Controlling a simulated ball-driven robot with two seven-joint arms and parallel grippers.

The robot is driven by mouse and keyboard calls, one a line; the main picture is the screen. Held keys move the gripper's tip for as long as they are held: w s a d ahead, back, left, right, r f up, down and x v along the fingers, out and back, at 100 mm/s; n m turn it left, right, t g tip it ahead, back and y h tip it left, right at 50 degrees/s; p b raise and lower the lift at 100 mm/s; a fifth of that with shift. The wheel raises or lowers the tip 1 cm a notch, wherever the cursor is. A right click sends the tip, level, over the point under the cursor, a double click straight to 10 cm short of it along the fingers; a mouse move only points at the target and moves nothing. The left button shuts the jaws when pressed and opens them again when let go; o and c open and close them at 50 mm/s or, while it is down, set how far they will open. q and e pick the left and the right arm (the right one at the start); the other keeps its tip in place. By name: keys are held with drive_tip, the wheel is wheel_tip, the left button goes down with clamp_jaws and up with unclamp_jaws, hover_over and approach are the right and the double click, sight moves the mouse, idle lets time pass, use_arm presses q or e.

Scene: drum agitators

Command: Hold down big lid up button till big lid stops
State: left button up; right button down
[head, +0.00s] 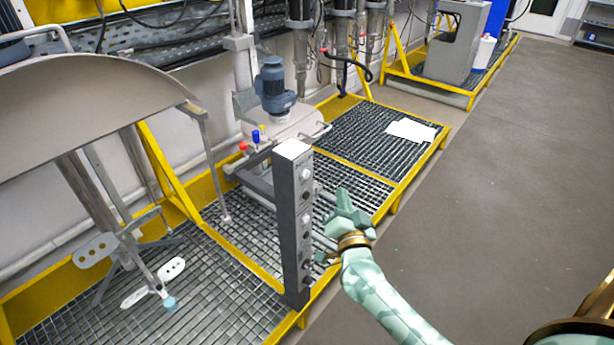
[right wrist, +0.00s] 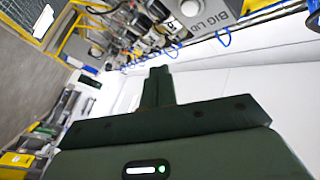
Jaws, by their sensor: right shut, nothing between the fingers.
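A dark grey control post (head: 286,235) with a white top stands in the middle of the head view. A column of round buttons runs down its narrow right-hand face; the top button (head: 306,174) is pale. In the right wrist view, a grey panel (right wrist: 240,22) reads "BIG LID", with a white button (right wrist: 190,8) beside the text. My right gripper (head: 344,200) is just right of the post, shut and empty. Its closed fingers (right wrist: 157,85) show below the panel, apart from the button in that picture. A large grey round lid (head: 85,100) is tilted up at the left. My left gripper is not in view.
Agitator paddles (head: 150,285) hang below the large lid. A blue motor (head: 273,88) sits on a smaller lid behind the post. White sheets (head: 412,130) lie on the yellow-edged grating. Open grey floor (head: 490,170) lies to the right.

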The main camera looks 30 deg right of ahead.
sight(305, 174)
drive_tip(key=w+a+b, duration=0.1)
drive_tip(key=w+a, duration=0.1)
drive_tip(key=w, duration=0.4)
drive_tip(key=shift+w+a, duration=0.35)
drive_tip(key=shift+a, duration=0.05)
drive_tip(key=shift+w, duration=0.1)
idle(1.6)
drive_tip(key=shift+w+a, duration=0.15)
drive_tip(key=shift+w, duration=0.15)
